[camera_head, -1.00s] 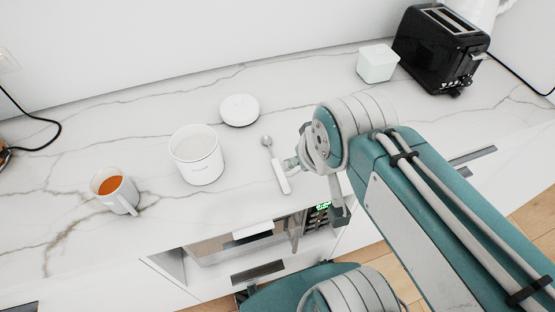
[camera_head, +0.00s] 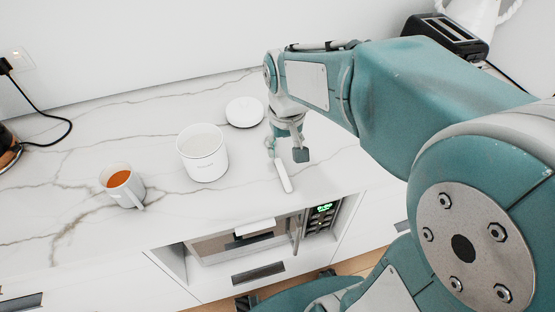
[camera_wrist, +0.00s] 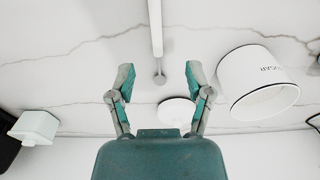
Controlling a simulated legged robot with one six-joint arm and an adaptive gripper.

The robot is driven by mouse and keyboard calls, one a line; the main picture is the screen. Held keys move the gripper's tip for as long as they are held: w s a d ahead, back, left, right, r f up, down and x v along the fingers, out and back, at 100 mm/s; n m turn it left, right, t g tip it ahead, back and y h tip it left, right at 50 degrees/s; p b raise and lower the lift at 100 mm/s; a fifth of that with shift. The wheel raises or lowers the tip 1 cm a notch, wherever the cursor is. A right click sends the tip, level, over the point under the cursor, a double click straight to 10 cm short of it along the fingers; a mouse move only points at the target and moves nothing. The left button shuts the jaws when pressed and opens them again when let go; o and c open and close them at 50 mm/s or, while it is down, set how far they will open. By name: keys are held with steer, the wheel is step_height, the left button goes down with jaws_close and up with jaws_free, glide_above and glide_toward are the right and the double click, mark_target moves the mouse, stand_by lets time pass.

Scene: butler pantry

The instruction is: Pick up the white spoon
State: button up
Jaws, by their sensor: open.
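The white spoon (camera_head: 283,177) lies on the marble counter; in the head view its handle points toward the front edge and its bowl end is hidden behind my gripper. In the wrist view the spoon's handle (camera_wrist: 156,28) runs down from the top edge, and its small grey bowl shows between the fingertips in the picture. My gripper (camera_head: 286,150) is open and empty, pointing down over the bowl end of the spoon. In the wrist view the two fingers of my gripper (camera_wrist: 160,77) are spread on either side of the spoon's line. I cannot tell the exact height above it.
A white sugar canister (camera_head: 202,168) stands open left of the spoon, its round lid (camera_head: 244,112) behind. A mug (camera_head: 124,189) with orange-brown liquid is further left. A black toaster (camera_head: 446,36) and a white box (camera_wrist: 36,127) are on the other side. An appliance (camera_head: 322,213) sits below the counter.

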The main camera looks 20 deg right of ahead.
steer(key=f, duration=0.1)
glide_above(284, 176)
steer(key=shift+g, duration=0.3)
steer(key=f, duration=0.6)
steer(key=shift+s+a+f, duration=0.1)
steer(key=shift+s+a, duration=0.15)
steer(key=f, duration=0.5)
steer(key=shift+w+d, duration=0.2)
steer(key=shift+d, duration=0.05)
jaws_close()
